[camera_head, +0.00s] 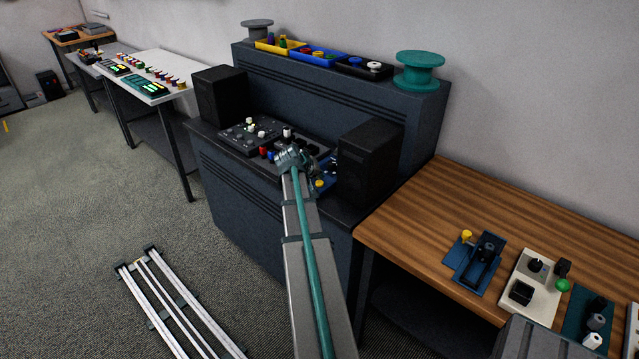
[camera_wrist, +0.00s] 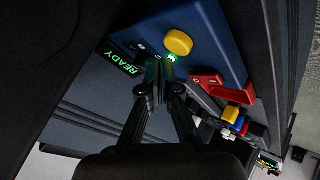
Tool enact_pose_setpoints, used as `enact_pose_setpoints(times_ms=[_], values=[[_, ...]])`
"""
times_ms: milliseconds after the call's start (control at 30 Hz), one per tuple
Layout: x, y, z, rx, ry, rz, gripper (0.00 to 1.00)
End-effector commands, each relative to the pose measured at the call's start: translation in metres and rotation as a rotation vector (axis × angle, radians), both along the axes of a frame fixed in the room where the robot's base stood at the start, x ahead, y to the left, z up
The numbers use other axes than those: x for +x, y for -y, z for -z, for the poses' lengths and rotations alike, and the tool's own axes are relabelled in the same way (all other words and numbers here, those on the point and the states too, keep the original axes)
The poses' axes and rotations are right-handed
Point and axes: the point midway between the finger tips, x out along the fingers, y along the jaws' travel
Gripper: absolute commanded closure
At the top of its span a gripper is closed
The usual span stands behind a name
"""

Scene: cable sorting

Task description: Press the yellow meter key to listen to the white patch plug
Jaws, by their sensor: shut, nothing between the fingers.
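The blue meter box with its round yellow key (camera_wrist: 178,42) is in the wrist view, beside a lit green "READY" display (camera_wrist: 120,64) and a small green light (camera_wrist: 172,58). My gripper (camera_wrist: 163,66) is shut and empty, its tips near the key's lower left side; I cannot tell whether they touch the box. In the head view the yellow key (camera_head: 319,184) shows right of my gripper (camera_head: 290,160), on the dark console. A white plug (camera_head: 287,132) stands on the console behind my gripper; I cannot tell whether it is the white patch plug.
Black speakers (camera_head: 220,95) (camera_head: 369,160) flank the console panel. A red clip-like part (camera_wrist: 208,86) lies beside the meter, with coloured plugs beyond. The wooden table (camera_head: 400,225) at right holds several devices, one with a yellow knob (camera_head: 467,235). Metal rails (camera_head: 175,305) lie on the floor.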

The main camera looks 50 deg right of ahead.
Motion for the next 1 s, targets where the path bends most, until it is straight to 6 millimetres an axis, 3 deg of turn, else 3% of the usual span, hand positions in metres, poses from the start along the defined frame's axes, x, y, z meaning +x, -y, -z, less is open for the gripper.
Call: enact_pose_setpoints(times_ms=[1000], values=[[0.0000,0.0000,0.0087,0.000,0.000,0.000,1.00]])
